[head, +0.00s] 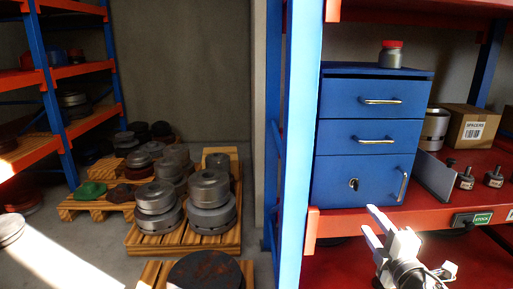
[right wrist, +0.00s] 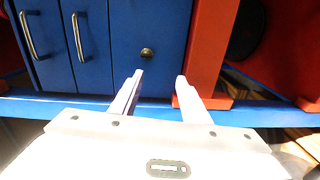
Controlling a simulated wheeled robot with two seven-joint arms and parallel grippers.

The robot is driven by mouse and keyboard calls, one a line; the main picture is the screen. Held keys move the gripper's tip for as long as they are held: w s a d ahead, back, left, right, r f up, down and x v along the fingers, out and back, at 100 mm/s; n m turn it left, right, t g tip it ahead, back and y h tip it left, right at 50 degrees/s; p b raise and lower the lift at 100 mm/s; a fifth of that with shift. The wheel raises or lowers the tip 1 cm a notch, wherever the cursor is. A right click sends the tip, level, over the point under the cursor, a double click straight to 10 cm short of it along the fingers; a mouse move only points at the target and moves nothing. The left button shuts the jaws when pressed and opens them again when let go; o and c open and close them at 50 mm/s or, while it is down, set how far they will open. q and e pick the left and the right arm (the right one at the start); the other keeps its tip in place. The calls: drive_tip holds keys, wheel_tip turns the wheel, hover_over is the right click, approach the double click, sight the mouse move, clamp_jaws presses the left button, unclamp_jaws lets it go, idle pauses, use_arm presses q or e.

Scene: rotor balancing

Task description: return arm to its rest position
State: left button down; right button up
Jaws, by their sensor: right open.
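My right gripper (head: 376,229) is in the lower right of the head view, in front of the red shelf's edge and below the blue drawer cabinet (head: 367,141). Its two pale fingers are apart with nothing between them. In the right wrist view the open fingers (right wrist: 159,84) point toward the cabinet (right wrist: 162,22), whose drawer handles and round lock show. The fingers appear apart from the cabinet, though the exact gap cannot be told. My left gripper is not in either view.
A jar with a red lid (head: 391,54) stands on the cabinet. A blue upright (head: 296,130) stands left. Pallets with metal rotors (head: 209,190) cover the floor further left.

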drive_tip(key=s+a+f+m+g+y, duration=0.1)
drive_tip(key=s+a+f+m+g, duration=0.15)
drive_tip(key=s+a+f, duration=0.55)
drive_tip(key=s+a+f+m+g+y, duration=0.15)
drive_tip(key=s+f+m, duration=0.3)
drive_tip(key=f, duration=0.65)
drive_tip(key=s+a+f+m+g, duration=0.1)
drive_tip(key=s+a+f+m, duration=0.1)
drive_tip(key=s, duration=0.4)
drive_tip(key=s+a+f+m+g, duration=0.2)
drive_tip(key=s+a+f+m, duration=0.1)
drive_tip(key=s+f, duration=0.2)
drive_tip(key=s+a+f+m+g, duration=0.1)
drive_tip(key=s+a+f+m, duration=0.1)
drive_tip(key=s, duration=0.7)
wheel_tip(320, 180, down, 2)
drive_tip(key=shift+s+a+f+m+g+y, duration=0.15)
drive_tip(key=shift+a+m+g+y, duration=0.3)
drive_tip(key=shift+a, duration=0.35)
